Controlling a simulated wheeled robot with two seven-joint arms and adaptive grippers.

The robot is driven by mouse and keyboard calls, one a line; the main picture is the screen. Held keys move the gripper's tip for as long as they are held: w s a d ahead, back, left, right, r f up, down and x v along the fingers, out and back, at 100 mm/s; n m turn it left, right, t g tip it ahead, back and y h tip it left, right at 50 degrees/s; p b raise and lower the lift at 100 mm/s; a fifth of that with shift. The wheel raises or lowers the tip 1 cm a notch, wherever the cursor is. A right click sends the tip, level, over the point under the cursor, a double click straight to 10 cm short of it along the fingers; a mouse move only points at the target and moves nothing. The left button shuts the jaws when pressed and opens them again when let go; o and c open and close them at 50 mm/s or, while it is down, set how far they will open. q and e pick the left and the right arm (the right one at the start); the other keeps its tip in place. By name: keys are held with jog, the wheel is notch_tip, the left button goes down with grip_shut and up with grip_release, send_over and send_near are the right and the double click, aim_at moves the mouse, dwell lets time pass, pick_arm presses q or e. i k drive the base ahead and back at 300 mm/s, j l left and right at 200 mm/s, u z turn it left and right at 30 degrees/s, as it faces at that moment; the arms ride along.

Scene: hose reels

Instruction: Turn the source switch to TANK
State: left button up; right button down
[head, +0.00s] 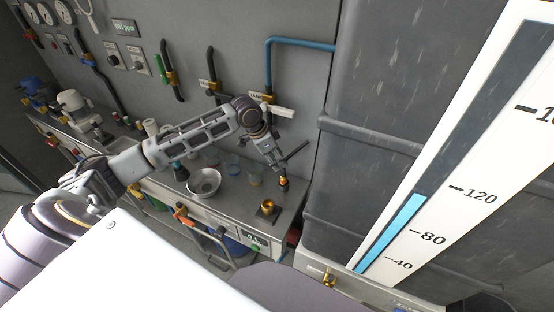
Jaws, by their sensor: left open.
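My left arm reaches from the lower left across the bench. Its open gripper (289,160) points down over the bench's right end, with dark fingers spread and nothing seen between them. A small brass-coloured fitting (283,182) lies just below the fingers; I cannot tell if they touch it. I cannot identify the source switch for certain. Two small switch plates (112,61) (139,64) are on the back wall, and a control panel with a green label (254,240) is on the bench front. Their markings and settings are too small to read. My right gripper is out of view.
The metal bench (232,201) holds a steel bowl (204,183), clear cups (232,164) and a brass fitting (267,208). Hoses and a blue pipe (300,42) line the wall. A big grey tank (385,90) with a level gauge (405,218) blocks the right.

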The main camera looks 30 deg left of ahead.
aim_at(220, 231)
jog(key=u, duration=1.7)
